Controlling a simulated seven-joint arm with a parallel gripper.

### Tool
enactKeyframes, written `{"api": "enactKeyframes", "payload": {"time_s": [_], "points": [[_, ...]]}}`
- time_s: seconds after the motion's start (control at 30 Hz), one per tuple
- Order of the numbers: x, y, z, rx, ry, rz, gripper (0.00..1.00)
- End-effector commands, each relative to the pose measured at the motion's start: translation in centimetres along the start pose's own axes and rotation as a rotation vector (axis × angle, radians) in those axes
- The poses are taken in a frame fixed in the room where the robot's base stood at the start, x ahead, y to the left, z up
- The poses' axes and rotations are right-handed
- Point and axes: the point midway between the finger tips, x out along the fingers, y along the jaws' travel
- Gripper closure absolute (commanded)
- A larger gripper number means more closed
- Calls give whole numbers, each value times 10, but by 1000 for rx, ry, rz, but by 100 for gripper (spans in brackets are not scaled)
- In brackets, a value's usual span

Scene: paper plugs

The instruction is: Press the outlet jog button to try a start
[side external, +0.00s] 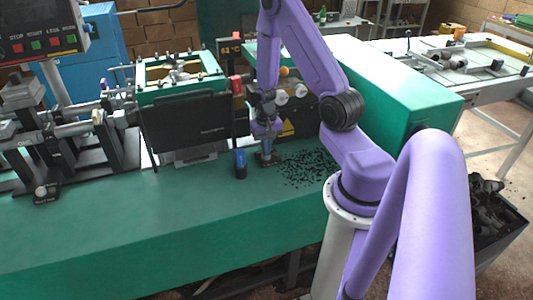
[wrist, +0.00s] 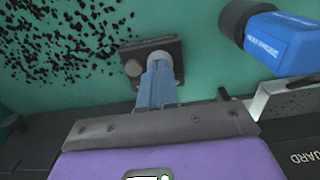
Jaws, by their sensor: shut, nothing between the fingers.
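A small dark button box (wrist: 172,46) lies on the green bench top in the wrist view, with a round grey knob (wrist: 133,68) at its left. My gripper (wrist: 160,60) is shut and empty, its fingertips over the middle of the box. They partly cover a pale round part there, and I cannot tell whether they touch it. In the side view my gripper (side external: 267,155) points down at the same dark box (side external: 272,161) by the machine's front. No label on the box is readable, so its being the outlet jog is not confirmed.
Black crumbs (side external: 308,167) are scattered to the right. A second button box (side external: 46,191) is at far left. The bench front is clear.

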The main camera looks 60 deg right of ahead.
Motion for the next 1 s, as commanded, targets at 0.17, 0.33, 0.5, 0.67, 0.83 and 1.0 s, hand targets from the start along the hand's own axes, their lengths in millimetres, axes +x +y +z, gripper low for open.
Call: {"api": "enactKeyframes", "payload": {"time_s": [0.17, 0.33, 0.5, 0.67, 0.83, 1.0], "points": [[0, 0, 0, 0, 1, 0, 100], [0, 0, 0, 0, 1, 0, 100], [0, 0, 0, 0, 1, 0, 100], [-7, 0, -1, 0, 2, -1, 100], [-18, 0, -1, -1, 3, -1, 100], [-24, 0, 0, -1, 0, 0, 100]]}}
